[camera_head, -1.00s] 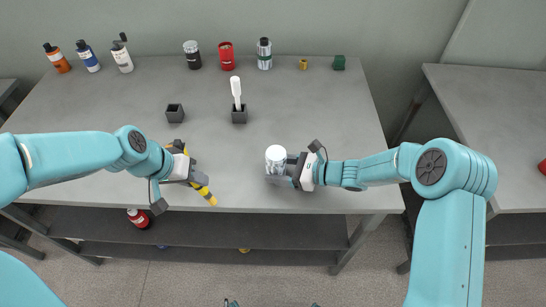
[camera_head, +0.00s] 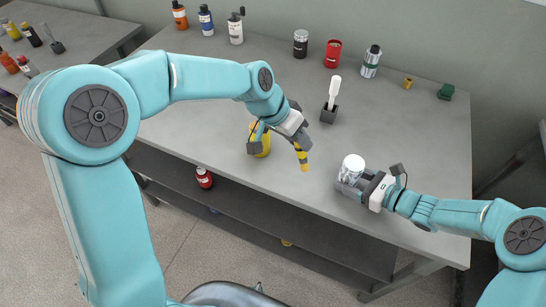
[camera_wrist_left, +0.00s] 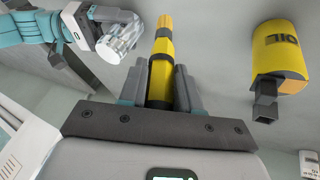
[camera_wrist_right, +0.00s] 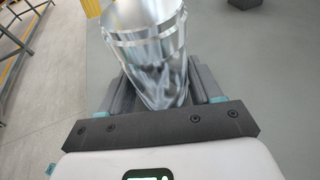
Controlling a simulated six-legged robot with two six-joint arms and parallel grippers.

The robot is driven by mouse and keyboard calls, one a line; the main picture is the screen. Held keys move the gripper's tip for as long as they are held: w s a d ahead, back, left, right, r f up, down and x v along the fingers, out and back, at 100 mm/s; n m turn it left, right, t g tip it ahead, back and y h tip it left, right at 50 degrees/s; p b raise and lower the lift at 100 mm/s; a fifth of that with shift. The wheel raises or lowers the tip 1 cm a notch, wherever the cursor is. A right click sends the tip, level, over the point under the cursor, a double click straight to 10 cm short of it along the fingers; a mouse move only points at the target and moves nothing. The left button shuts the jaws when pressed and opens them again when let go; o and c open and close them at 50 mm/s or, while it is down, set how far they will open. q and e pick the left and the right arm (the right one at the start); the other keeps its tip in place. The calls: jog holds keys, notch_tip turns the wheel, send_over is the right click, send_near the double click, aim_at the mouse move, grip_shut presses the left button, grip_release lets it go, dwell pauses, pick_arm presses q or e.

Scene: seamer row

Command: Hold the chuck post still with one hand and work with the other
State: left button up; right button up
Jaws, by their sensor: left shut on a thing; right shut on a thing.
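A silver cylinder with a pale top, which I take for the chuck post (camera_head: 352,165), stands upright near the table's front edge. My right gripper (camera_head: 350,186) is shut on it from the right; it fills the right wrist view (camera_wrist_right: 150,60). My left gripper (camera_head: 296,138) is shut on a yellow-and-black tool (camera_head: 303,160), whose yellow tip points toward the front edge, left of the post and apart from it. In the left wrist view the tool (camera_wrist_left: 160,60) sits between the fingers, and the post (camera_wrist_left: 118,38) shows to its left.
A yellow container (camera_head: 260,140) with dark lettering stands beside my left gripper. A white-handled tool (camera_head: 334,92) stands in a dark holder (camera_head: 328,115). Bottles, a red can (camera_head: 333,54) and a green block (camera_head: 446,92) line the back. A red container (camera_head: 204,178) is on the shelf below.

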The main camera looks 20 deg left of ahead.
pick_arm(q)
jog(key=w+d+r+m+h, duration=0.1)
jog(key=w+d+r+m, duration=0.15)
jog(key=d+r, duration=0.3)
jog(key=w+d+r+m+h, duration=0.1)
jog(key=d+r+m, duration=0.35)
jog(key=d, duration=0.25)
jog(key=shift+n, duration=0.5)
jog(key=shift+w+a+f, duration=0.1)
jog(key=shift+a+f, duration=0.05)
jog(key=shift+f, duration=1.05)
jog(key=shift+a+f, duration=0.1)
jog(key=shift+f, duration=1.05)
jog(key=shift+f, duration=0.65)
